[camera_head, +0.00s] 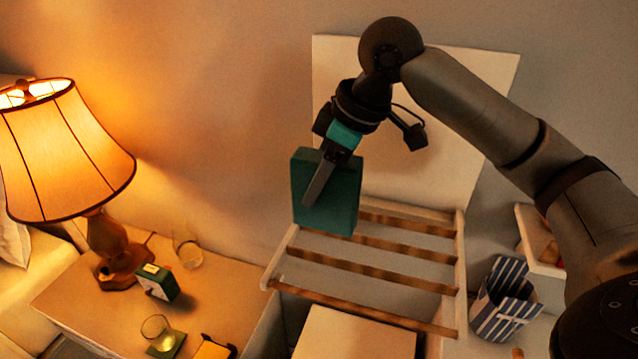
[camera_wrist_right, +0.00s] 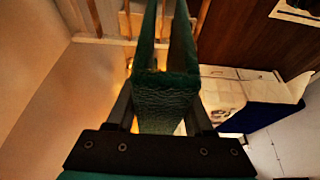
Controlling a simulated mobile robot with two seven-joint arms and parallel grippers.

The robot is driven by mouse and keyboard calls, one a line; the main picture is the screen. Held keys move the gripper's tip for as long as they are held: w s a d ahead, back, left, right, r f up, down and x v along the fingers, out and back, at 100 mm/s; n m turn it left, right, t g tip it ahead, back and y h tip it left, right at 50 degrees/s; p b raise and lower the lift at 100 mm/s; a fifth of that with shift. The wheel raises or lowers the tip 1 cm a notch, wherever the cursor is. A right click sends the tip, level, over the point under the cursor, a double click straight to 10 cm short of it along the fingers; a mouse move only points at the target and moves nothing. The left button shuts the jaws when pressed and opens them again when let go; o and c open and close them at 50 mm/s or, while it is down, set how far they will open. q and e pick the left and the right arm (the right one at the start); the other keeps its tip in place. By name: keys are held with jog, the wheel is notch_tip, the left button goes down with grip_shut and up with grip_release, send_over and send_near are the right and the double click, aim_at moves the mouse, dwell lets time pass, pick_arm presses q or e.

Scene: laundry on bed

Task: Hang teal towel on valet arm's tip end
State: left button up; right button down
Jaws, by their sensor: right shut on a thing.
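The teal towel (camera_head: 341,203) is a folded, slab-like piece in my right gripper (camera_head: 314,192), which is shut on it. In the head view it hangs upright in the air, in front of the wall and overlapping the back left of a wooden slatted rack (camera_head: 362,269). In the right wrist view the towel (camera_wrist_right: 166,100) lies between the two fingers, and two flaps extend away from the camera. The rack has several parallel rails and may be the valet; which part is its arm tip is unclear. The towel looks apart from the rails. My left gripper is out of view.
A lit lamp (camera_head: 72,155) stands at left on a nightstand (camera_head: 62,295) with a small green box (camera_head: 157,283) and glasses (camera_head: 187,250). A pale panel (camera_head: 450,130) rises behind the rack. A blue-striped bin (camera_head: 503,305) is right of it.

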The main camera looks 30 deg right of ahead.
aim_at(321, 156)
notch_tip(321, 156, up, 4)
jog(key=p, duration=0.4)
notch_tip(321, 156, up, 11)
jog(key=shift+p, duration=0.35)
dwell(0.4)
